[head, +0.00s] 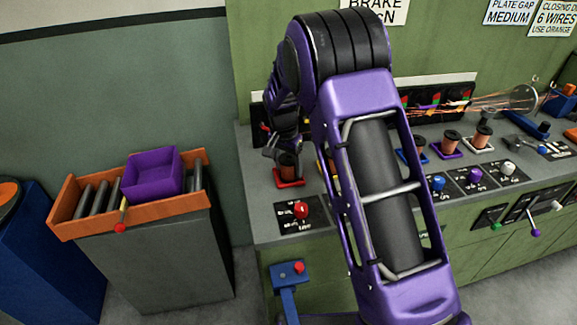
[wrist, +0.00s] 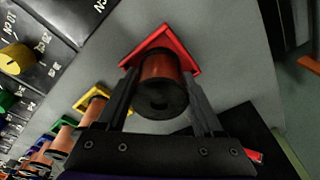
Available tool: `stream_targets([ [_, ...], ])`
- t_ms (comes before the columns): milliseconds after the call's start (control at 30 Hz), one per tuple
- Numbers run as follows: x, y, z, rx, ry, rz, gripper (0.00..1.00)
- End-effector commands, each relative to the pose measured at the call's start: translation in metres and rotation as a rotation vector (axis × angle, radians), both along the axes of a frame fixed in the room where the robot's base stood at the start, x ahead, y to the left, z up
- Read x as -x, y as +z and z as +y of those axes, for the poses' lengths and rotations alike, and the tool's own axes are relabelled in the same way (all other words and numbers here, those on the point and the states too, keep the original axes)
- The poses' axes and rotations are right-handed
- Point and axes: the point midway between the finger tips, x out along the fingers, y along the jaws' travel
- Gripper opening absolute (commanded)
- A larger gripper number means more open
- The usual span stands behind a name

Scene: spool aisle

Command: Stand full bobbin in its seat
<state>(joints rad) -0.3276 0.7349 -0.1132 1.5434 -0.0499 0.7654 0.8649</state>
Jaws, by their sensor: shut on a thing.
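The full bobbin (head: 287,167), copper-wound with dark ends, is between the fingers of my gripper (head: 284,153) at the left end of the bench. In the wrist view the bobbin (wrist: 162,70) has a dark finger on each side, and my gripper (wrist: 163,92) is shut on it. The bobbin looks upright, with its lower end over the red square seat (wrist: 186,48). The red seat also shows in the head view (head: 290,183). The bobbin hides the seat's middle, and I cannot tell whether it rests on the bottom.
More bobbins stand in a row of coloured seats, including the yellow seat (wrist: 82,101) and the purple seat (head: 446,153). A red button (head: 301,210) is in front on the bench. A purple bin (head: 153,174) sits on an orange-framed roller stand (head: 80,226) at left.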

Motion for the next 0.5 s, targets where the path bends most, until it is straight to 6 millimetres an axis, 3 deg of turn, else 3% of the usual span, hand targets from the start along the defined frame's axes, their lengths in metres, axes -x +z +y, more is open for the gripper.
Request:
stream_targets([
  [167, -0.0003, -0.0037, 0.0000, 0.001, 0.000, -0.001, 0.00],
  [200, 0.0000, -0.0025, 0.0000, 0.000, 0.000, 0.000, 0.76],
  [333, 0.0002, -0.0026, -0.0001, 0.000, 0.000, 0.001, 0.99],
  [500, 0.0003, -0.0029, -0.0002, 0.000, 0.000, 0.001, 0.99],
])
